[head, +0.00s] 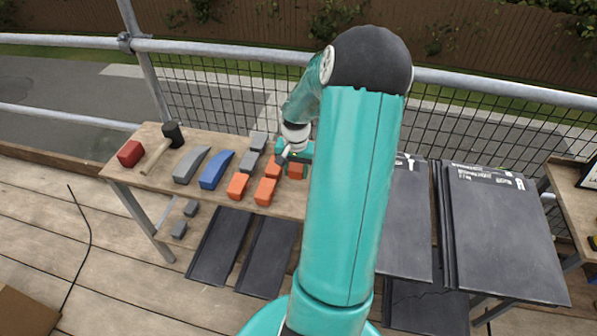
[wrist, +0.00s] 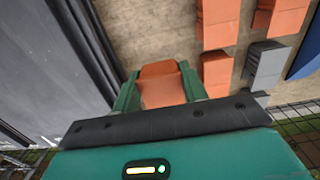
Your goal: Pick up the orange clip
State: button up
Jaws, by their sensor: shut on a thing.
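An orange clip (wrist: 162,86) sits between the two green fingers of my gripper (wrist: 160,92) in the wrist view, and the gripper is shut on it. In the head view my gripper (head: 296,160) is over the bench beside the arm, with the held orange clip (head: 296,171) partly covered. Other orange clips lie on the bench to the left, such as one orange clip (head: 237,186) and another orange clip (head: 265,191). I cannot tell whether the held clip still touches the bench.
The wooden bench (head: 140,176) also holds a red block (head: 130,153), a mallet (head: 163,147), a grey curved tool (head: 191,165), a blue one (head: 216,170) and grey clips (head: 252,155). Dark tiles (head: 500,235) are stacked at right. A mesh railing (head: 210,95) runs behind.

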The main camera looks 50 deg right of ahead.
jog(key=s+a+r, duration=0.3)
jog(key=a+r, duration=0.2)
jog(key=a, duration=0.5)
jog(key=shift+s+r, duration=0.3)
jog(key=shift+r, duration=0.1)
